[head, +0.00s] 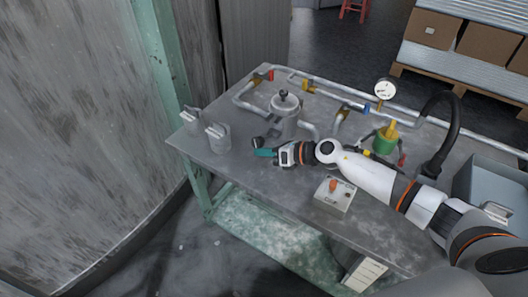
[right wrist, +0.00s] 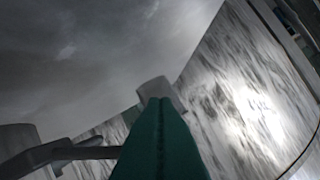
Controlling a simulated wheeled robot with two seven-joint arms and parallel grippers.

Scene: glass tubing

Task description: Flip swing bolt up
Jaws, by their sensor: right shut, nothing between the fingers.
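A grey lidded vessel (head: 285,112) with a dark knob on top stands on the metal table. A dark grey bolt-like part (head: 262,140) juts out low on its near left side; I take it to be the swing bolt. It looks lowered, lying roughly level. In the right wrist view a grey bar (right wrist: 65,153) with a thicker end at the lower left seems to be the same part. My right gripper (head: 264,152), with teal fingers, is shut and empty just in front of this part. The closed fingers (right wrist: 160,125) fill the middle of the wrist view. Whether they touch it is unclear. My left gripper is out of view.
Two grey blocks (head: 218,137) stand at the table's left corner. Pipes with coloured valves and a gauge (head: 385,90) run along the back. A control box with a red knob (head: 335,193) sits near the front edge. The table's front left surface (head: 235,170) is clear.

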